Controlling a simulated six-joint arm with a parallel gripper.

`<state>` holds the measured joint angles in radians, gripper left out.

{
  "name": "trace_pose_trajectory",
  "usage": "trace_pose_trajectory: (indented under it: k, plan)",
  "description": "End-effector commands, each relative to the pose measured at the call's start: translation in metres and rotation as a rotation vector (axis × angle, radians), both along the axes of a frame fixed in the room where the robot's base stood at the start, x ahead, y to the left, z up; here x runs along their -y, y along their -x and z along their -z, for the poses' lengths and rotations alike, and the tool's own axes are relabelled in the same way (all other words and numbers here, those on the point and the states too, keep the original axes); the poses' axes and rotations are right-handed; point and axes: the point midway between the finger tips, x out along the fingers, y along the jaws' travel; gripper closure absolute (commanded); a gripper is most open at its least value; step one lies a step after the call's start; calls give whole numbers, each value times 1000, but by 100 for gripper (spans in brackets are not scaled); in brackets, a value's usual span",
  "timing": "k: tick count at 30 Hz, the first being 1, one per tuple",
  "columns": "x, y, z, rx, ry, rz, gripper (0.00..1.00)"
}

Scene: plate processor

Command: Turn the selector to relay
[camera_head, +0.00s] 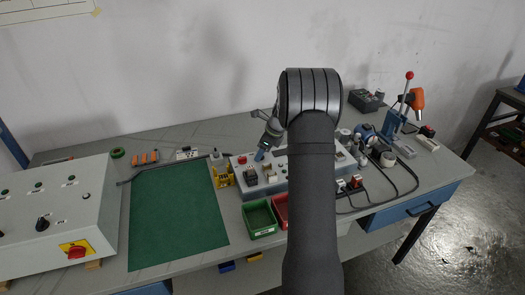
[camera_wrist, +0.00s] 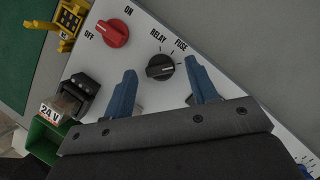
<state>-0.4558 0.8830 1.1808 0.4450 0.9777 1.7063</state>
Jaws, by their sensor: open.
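The selector (camera_wrist: 160,67) is a round black knob on the pale panel (camera_wrist: 205,45) in the wrist view. Printed labels RELAY and FUSE stand above it, RELAY to the left and FUSE to the right. A light mark on the knob points right, roughly toward the FUSE side. My gripper (camera_wrist: 161,72) is open with its two blue fingers to the left and right of the knob. They appear apart from it; their height above the panel is unclear. In the head view my arm hides much of the panel (camera_head: 238,160), and the selector is not discernible.
A red ON/OFF knob (camera_wrist: 112,33) is left of the selector. A black 24 V block (camera_wrist: 82,92) and a green bin (camera_wrist: 42,140) lie near the left finger. A red bin (camera_head: 281,211) is in front of the panel. The green mat (camera_head: 175,220) is clear.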

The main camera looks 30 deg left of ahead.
Motion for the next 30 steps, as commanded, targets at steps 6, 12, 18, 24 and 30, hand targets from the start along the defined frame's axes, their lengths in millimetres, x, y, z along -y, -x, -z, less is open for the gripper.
trace_pose_trajectory:
  k: [6, 12, 18, 24, 30]
  plan:
    - [0, 0, 0, 0, 0, 0, 71]
    - [0, 0, 0, 0, 0, -1, 92]
    - [0, -1, -1, 0, 0, -27, 92]
    - [0, -2, -1, 0, 0, -118, 92]
    - [0, -4, 0, 0, 0, -279, 92]
